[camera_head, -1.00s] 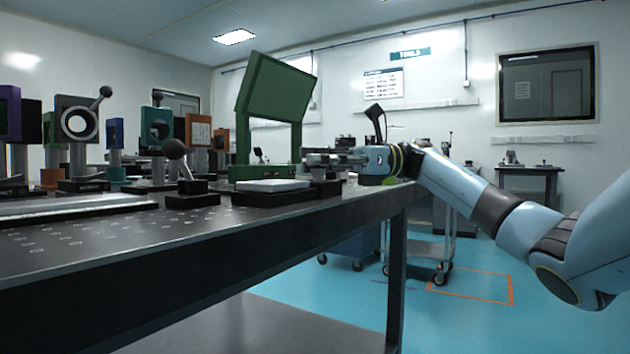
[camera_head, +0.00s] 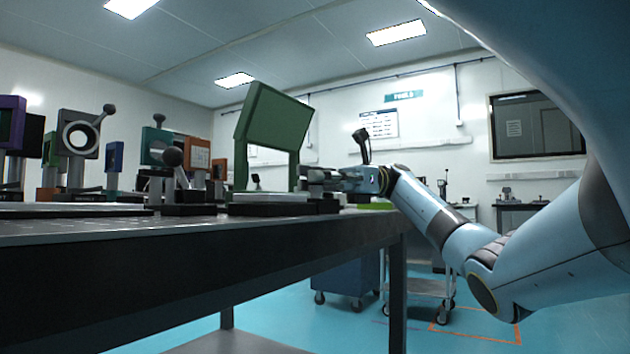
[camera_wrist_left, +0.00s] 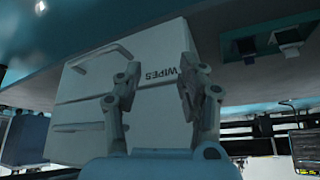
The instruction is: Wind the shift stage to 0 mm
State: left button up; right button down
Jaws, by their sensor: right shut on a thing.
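A blue cabinet (camera_head: 345,277) and a cart (camera_head: 418,295) stand behind. In the left wrist view a white drawer unit marked WIPES (camera_wrist_left: 80,112) is behind the fingers.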

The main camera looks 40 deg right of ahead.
jog(key=shift+d+r, duration=0.1)
jog(key=c, duration=1)
grip_release()
notch_tip(320, 180, up, 10)
jog(key=shift+f, duration=0.1)
